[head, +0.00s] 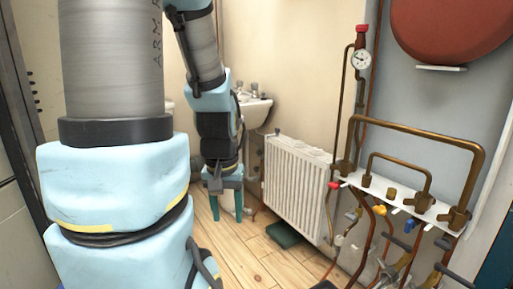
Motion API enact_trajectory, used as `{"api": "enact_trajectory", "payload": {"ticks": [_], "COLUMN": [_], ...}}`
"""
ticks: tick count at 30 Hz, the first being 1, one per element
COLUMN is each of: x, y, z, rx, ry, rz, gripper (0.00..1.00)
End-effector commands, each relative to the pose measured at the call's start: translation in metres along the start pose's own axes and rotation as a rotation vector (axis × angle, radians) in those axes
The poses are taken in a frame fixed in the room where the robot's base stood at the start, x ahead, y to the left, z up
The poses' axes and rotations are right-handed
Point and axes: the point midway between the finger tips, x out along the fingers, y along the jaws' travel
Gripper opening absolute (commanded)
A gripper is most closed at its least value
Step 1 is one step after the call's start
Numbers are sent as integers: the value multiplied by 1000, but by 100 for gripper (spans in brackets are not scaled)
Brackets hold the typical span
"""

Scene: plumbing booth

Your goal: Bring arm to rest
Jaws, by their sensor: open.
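My gripper (226,207) is in the middle of the head view, left of the radiator, pointing down above the wooden floor. Its two teal fingers are apart, and nothing shows between them. My arm fills the left part of the view, with its large grey and light-blue links close to the camera. The arm bends back down to the gripper and hides part of the washbasin behind it.
A white radiator (296,185) hangs on the wall right of my gripper. A washbasin (257,110) is behind the arm. Copper pipes (420,131), valves and a red vessel (448,30) fill the right side. A green box (285,235) lies on the wooden floor (245,255).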

Motion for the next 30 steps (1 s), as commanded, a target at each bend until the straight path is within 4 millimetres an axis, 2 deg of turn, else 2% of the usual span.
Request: {"api": "enact_trajectory", "payload": {"ticks": [1,12,15,21,30], "x": [-29,-144,-170,-201,-204], "y": [0,1,1,1,1], "z": [-4,-20,-24,-28,-29], "rx": [0,1,1,1,1], "ry": [0,1,1,1,1], "rz": [0,0,0,0,0], "gripper": [51,51,51,51,51]}}
